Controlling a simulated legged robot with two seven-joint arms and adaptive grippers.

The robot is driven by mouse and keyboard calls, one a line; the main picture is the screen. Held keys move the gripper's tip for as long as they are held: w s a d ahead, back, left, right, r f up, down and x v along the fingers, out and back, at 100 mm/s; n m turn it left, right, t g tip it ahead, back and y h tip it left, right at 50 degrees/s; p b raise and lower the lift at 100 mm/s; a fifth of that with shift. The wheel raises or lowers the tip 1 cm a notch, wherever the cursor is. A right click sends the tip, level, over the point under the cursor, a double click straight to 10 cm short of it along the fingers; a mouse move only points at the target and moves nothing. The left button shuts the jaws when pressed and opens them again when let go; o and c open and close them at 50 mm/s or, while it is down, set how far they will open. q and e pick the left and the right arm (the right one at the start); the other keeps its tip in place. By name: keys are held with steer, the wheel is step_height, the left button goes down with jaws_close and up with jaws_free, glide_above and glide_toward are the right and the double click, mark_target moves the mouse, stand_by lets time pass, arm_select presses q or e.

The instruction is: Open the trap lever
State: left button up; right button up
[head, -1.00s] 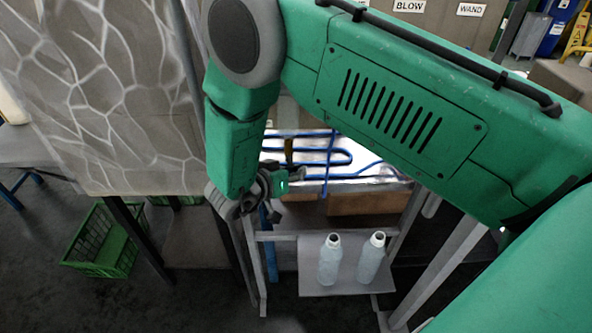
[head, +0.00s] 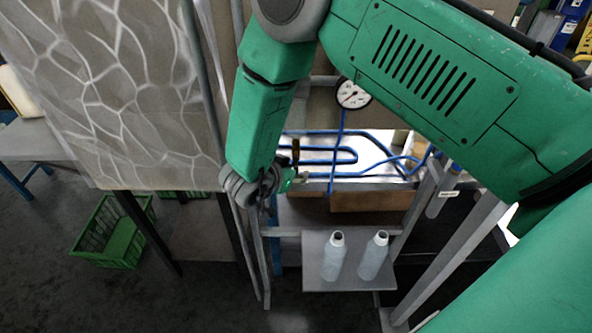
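My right gripper (head: 272,188) is at the lower end of my green arm, near the left end of a metal tray with blue pipes (head: 330,152). It is small and dark, seen mostly from behind, so I cannot tell if its fingers are open or shut on anything. A small green and pale fitting (head: 296,179) shows right beside it. A thin, dark upright piece (head: 295,150) stands by the pipes just above the gripper; I cannot tell if it is the trap lever. No lever is clearly recognisable. My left gripper is out of view.
Two pale bottles (head: 334,256) (head: 373,256) stand on a low grey shelf (head: 318,284). A round gauge (head: 353,94) is behind my arm. A large patterned panel (head: 120,100) stands at left, with a green crate (head: 112,232) on the dark floor below.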

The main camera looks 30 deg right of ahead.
steer(key=v, duration=1.2)
steer(key=shift+a, duration=0.25)
steer(key=shift+d, duration=0.1)
steer(key=shift+d+f, duration=0.1)
steer(key=shift+d, duration=0.15)
